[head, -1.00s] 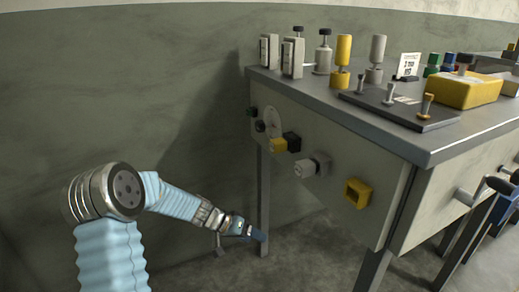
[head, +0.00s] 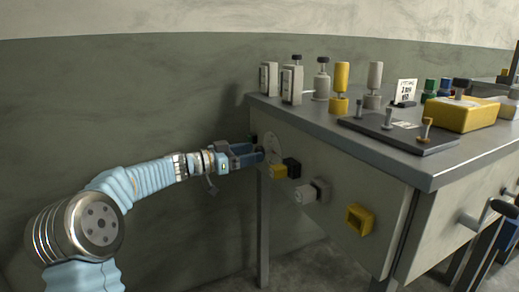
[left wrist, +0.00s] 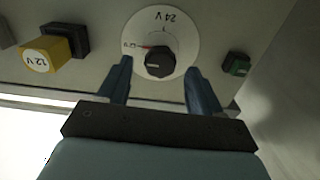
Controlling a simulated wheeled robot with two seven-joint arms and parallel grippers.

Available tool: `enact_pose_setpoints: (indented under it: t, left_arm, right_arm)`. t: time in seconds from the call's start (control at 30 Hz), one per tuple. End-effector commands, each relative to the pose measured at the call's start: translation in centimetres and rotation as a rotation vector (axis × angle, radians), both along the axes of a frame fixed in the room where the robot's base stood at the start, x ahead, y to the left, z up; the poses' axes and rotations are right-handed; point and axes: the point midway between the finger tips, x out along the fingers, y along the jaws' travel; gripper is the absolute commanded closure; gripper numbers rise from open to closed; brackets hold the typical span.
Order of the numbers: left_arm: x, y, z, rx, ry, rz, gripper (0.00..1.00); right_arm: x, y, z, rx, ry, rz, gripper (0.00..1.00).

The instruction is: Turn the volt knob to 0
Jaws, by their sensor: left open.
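The volt knob (left wrist: 159,63) is a black round knob with a white line pointing to the left in the left wrist view. It sits on a white round dial (left wrist: 182,30), marked 24 V upside down at the top, with a red mark and a small label on the left. The dial (head: 273,146) is on the table's front panel in the head view, where my gripper hides most of the knob. My left gripper (head: 257,153) is open. In the left wrist view its blue fingers (left wrist: 158,72) stand on either side of the knob, apart from it. My right gripper is not seen.
A yellow 12 V block (left wrist: 42,56) and a green part (left wrist: 237,64) flank the dial. A grey knob (head: 308,193) and a yellow square socket (head: 359,218) are further right on the panel. Blocks and posts stand on the tabletop (head: 330,122). The left side is clear up to the wall.

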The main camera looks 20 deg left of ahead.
Motion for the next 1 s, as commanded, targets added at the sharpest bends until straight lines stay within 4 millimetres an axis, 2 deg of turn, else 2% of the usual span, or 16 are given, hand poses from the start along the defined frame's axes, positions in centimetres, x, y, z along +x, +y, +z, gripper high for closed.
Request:
enact_pose_setpoints:
  t: [0.03,0.2,0.57,0.9,0.93,1.0]
  left_arm:
    - [0.7,-0.7,0.1,-0.001,0.001,-0.003,0.35]
    - [2.2,-2.0,0.1,-0.001,0.001,-0.002,0.35]
    - [2.7,-2.3,-0.1,0.001,0.002,0.001,0.35]
    - [2.7,-2.3,-0.1,0.001,0.002,0.001,0.86]
    - [2.7,-2.3,-0.1,0.001,0.002,0.001,0.89]
    - [2.7,-2.3,-0.1,0.000,0.003,0.001,0.89]
  right_arm:
    - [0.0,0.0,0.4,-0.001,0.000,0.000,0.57]
    - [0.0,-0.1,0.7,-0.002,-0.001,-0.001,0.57]
    - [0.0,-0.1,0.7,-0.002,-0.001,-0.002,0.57]
    - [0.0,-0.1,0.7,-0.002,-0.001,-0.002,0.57]
    - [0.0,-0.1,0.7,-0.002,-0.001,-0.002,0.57]
    - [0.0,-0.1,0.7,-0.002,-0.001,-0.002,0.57]
